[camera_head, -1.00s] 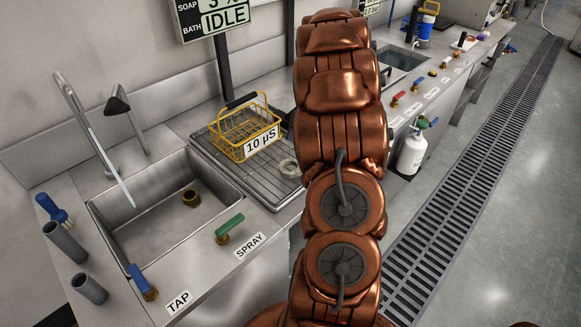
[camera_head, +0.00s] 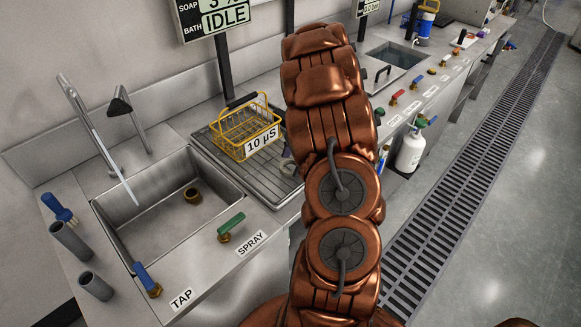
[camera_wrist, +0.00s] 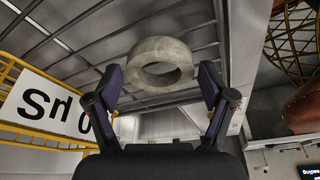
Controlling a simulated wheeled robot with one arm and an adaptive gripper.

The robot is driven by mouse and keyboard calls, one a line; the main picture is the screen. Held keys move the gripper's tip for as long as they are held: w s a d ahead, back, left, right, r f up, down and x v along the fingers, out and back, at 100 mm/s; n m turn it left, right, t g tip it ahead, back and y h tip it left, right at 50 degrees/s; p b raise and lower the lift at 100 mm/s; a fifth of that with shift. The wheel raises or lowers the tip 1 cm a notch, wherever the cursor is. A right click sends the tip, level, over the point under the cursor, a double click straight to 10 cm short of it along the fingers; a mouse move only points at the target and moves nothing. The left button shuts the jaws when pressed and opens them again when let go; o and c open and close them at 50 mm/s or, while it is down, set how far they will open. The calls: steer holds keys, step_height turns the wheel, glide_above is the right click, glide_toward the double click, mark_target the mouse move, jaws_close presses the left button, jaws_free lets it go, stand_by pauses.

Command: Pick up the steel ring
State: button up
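The steel ring (camera_wrist: 160,63) is a thick, dull grey ring on the ribbed metal drainboard (camera_head: 268,184). In the wrist view it lies just ahead of and between my two dark fingertips. My gripper (camera_wrist: 160,76) is open around the ring's near side, with a small gap visible at the right finger; whether the left finger touches it I cannot tell. In the head view my arm hides most of my gripper, and only a sliver of the ring (camera_head: 289,168) shows beside a dark finger.
A yellow wire basket (camera_head: 240,132) labelled "10 µS" stands on the drainboard close to the ring; its wires (camera_wrist: 45,135) are left of my gripper. A sink (camera_head: 165,215) with a tap lies to the left. Valves and a white bottle (camera_head: 410,150) are on the right.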

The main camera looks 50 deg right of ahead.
steer(key=c, duration=1)
steer(key=shift+r, duration=0.1)
